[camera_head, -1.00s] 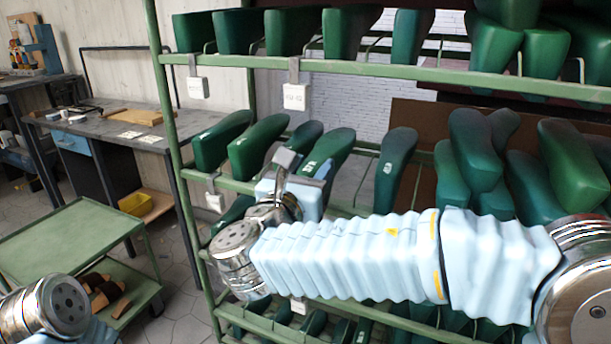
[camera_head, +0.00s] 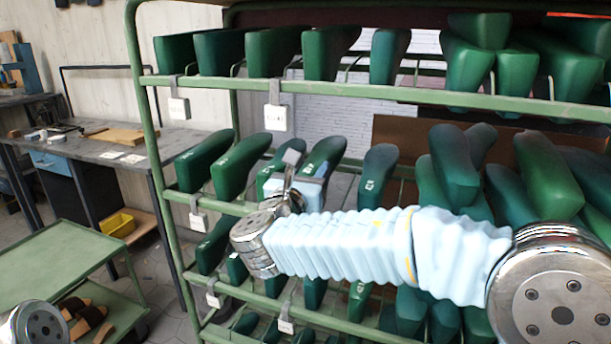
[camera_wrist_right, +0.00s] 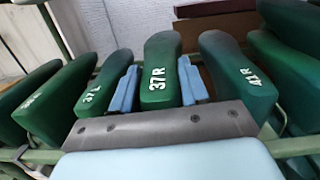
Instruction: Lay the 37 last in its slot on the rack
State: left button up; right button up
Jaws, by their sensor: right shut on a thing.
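The green 37R last (camera_head: 325,155) is in my right gripper (camera_head: 297,188) at the middle tier of the green rack (camera_head: 450,101). In the right wrist view the blue fingers of my right gripper (camera_wrist_right: 158,88) stand on both sides of the last (camera_wrist_right: 160,62), its 37R mark facing the camera. The 37L last (camera_wrist_right: 97,88) is to its left and the 41R last (camera_wrist_right: 238,75) to its right. I cannot tell whether the held last touches the rack; its lower end is hidden behind the gripper. My left gripper is out of view.
Rows of green lasts fill the tiers above and below, with a dense cluster (camera_head: 455,170) at the right. White tags (camera_head: 275,118) hang from the rails. A green cart (camera_head: 60,258) and a workbench (camera_head: 95,150) stand at the left.

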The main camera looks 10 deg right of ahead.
aim_at(317, 159)
jog(key=shift+p+x, duration=0.35)
jog(key=shift+x, duration=1.7)
jog(key=shift+s+d+f+b, duration=0.1)
jog(key=shift+f+b, duration=1.05)
jog(key=shift+f, duration=0.35)
jog(key=shift+f+b, duration=0.3)
jog(key=shift+f, duration=0.1)
jog(key=o, duration=1.1)
jog(key=shift+o, duration=0.2)
